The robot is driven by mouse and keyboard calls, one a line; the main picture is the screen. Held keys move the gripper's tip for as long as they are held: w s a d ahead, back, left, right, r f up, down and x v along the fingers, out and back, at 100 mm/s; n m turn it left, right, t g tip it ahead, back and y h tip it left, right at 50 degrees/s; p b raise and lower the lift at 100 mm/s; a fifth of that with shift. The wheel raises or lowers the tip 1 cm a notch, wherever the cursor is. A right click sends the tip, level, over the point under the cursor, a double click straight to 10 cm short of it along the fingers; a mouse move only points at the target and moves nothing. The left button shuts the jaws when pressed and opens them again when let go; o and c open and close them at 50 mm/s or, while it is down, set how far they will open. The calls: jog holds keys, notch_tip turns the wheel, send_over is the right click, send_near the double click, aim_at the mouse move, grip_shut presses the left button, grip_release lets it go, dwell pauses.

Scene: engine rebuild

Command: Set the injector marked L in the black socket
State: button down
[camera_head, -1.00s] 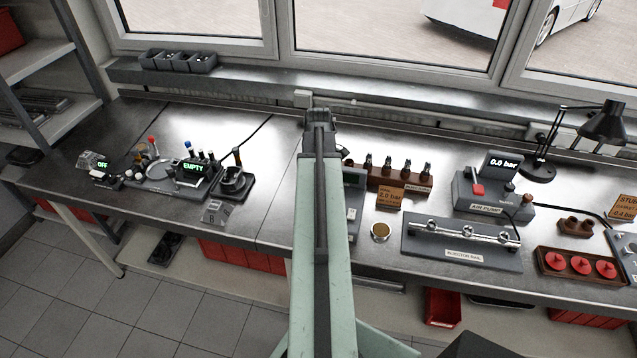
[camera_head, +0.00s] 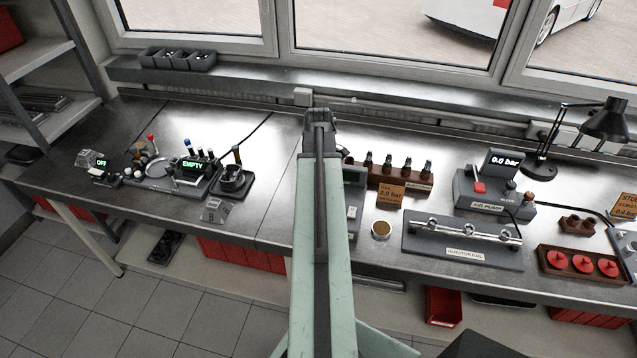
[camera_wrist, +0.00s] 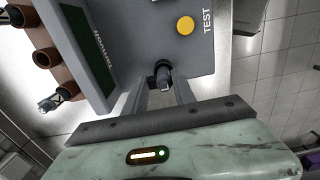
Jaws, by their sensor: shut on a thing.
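In the wrist view my gripper (camera_wrist: 163,88) is shut on a dark, round part with a pale metal tip, which looks like an injector (camera_wrist: 164,80). It is at the edge of a grey tester (camera_wrist: 185,55) with a yellow button and the word TEST. A dark ring shows around or behind the part; I cannot tell if this is the black socket or how deep the part sits. No letter L is readable. In the head view my arm hides the gripper and most of the tester (camera_head: 354,200). More injectors (camera_head: 406,164) stand in a brown rack (camera_head: 385,178).
Right of my arm are a round brass-coloured cup (camera_head: 380,230), a 2.0 bar card (camera_head: 390,195), the injector rail (camera_head: 462,250) and an air pump (camera_head: 490,200) reading 0.0 bar. To the left stands a station reading EMPTY (camera_head: 193,164).

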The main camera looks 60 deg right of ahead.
jog(key=c, duration=0.9)
grip_release()
jog(key=shift+c, duration=0.2)
notch_tip(320, 180, up, 8)
jog(key=p, duration=0.7)
jog(key=shift+f+p, duration=0.15)
jog(key=shift+p, duration=0.25)
jog(key=shift+f, duration=0.1)
